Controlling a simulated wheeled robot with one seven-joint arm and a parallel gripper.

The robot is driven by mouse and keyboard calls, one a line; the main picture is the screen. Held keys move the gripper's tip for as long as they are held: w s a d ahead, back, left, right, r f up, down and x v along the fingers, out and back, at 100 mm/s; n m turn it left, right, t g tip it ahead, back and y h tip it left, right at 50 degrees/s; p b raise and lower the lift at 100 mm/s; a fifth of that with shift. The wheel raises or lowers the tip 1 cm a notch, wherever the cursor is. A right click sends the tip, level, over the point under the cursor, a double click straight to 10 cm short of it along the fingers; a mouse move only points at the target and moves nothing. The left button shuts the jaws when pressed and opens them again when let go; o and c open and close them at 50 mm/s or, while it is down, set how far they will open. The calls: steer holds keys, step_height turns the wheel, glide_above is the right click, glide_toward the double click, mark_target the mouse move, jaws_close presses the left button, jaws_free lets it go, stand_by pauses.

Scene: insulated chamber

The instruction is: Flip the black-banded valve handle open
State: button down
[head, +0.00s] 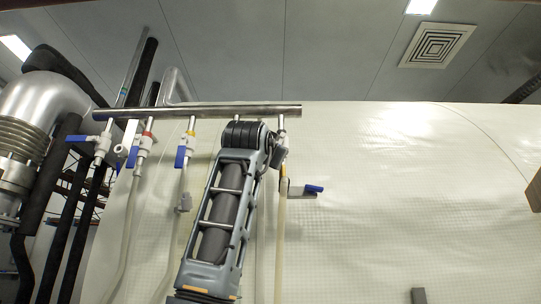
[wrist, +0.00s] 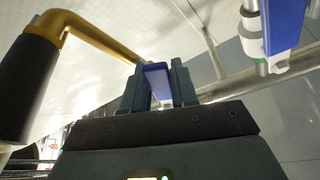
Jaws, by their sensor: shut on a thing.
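In the wrist view my gripper (wrist: 160,88) is shut on a blue valve handle (wrist: 156,78), which shows between its two dark fingers. The handle's valve body and any black band on it are hidden. In the head view my arm reaches up in front of the pipe manifold and hides part of the valve row; I cannot make out the fingertips there. A blue piece (head: 314,189) shows to the right of the arm; I cannot tell whether it is the held handle.
Several blue-handled white valves hang from the metal manifold pipe (head: 200,110), including a red-banded one (head: 146,140) and a yellow-banded one (head: 189,141). In the wrist view, a gold bent pipe (wrist: 85,30) with a black sleeve stands left, and another blue handle (wrist: 285,22) is upper right.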

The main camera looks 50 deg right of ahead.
steer(key=c, duration=1)
jaws_free()
steer(key=shift+o, duration=0.2)
